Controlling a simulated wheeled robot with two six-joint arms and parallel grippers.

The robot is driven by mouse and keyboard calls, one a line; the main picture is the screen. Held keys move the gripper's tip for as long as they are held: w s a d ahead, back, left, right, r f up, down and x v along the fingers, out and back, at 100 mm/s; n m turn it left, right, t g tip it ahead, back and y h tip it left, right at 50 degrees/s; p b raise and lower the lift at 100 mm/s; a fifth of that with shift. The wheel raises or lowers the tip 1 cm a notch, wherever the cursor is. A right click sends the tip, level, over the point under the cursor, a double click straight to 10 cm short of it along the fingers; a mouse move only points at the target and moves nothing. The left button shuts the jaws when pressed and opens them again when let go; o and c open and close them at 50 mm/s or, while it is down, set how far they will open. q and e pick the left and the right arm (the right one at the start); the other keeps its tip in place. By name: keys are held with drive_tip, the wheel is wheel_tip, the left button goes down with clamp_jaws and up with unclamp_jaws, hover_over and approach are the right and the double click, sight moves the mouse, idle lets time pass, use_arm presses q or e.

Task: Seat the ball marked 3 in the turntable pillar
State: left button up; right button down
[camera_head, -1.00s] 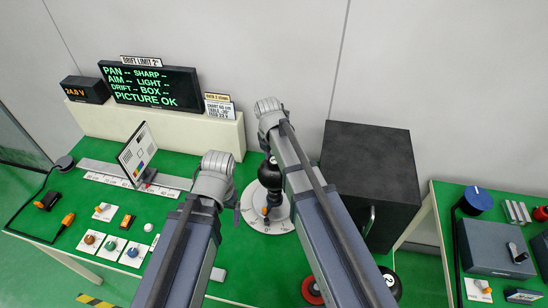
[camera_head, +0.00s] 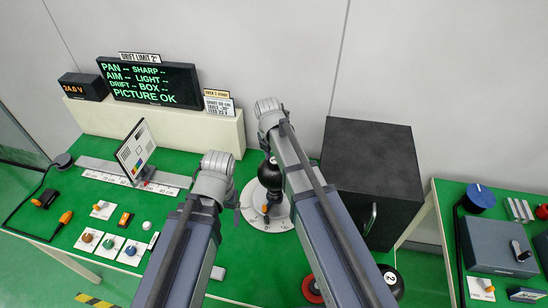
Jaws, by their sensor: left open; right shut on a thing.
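The turntable (camera_head: 252,217) is a pale round disc with marks on its rim, on the green bench. A black ball (camera_head: 268,177) with a small white patch stands over its middle, at the pillar. Its number cannot be read, and whether it is fully seated cannot be told. My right gripper (camera_head: 273,155) is shut on the ball from above, its fingers mostly hidden by its own arm. My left gripper (camera_head: 236,213) is open and empty, just left of the turntable. Its fingers are partly hidden by its wrist.
A dark cabinet (camera_head: 372,165) stands close right of my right arm. A ball marked 2 (camera_head: 391,281) is at the lower right beside a red disc (camera_head: 313,289). A tilted chart (camera_head: 136,152) stands on a scale strip at left. The lit display (camera_head: 150,85) reads PICTURE OK.

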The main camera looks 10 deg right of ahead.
drive_tip(key=shift+f, duration=0.25)
drive_tip(key=shift+c, duration=1.1)
unclamp_jaws()
drive_tip(key=shift+r, duration=0.1)
drive_tip(key=r+p, duration=0.7)
drive_tip(key=shift+s+a+r+p, duration=0.35)
drive_tip(key=shift+r, duration=0.05)
drive_tip(key=shift+f, duration=0.15)
drive_tip(key=f+b, duration=0.8)
drive_tip(key=shift+w+d, duration=0.35)
drive_tip(key=shift+d, duration=0.05)
drive_tip(key=shift+r, duration=0.35)
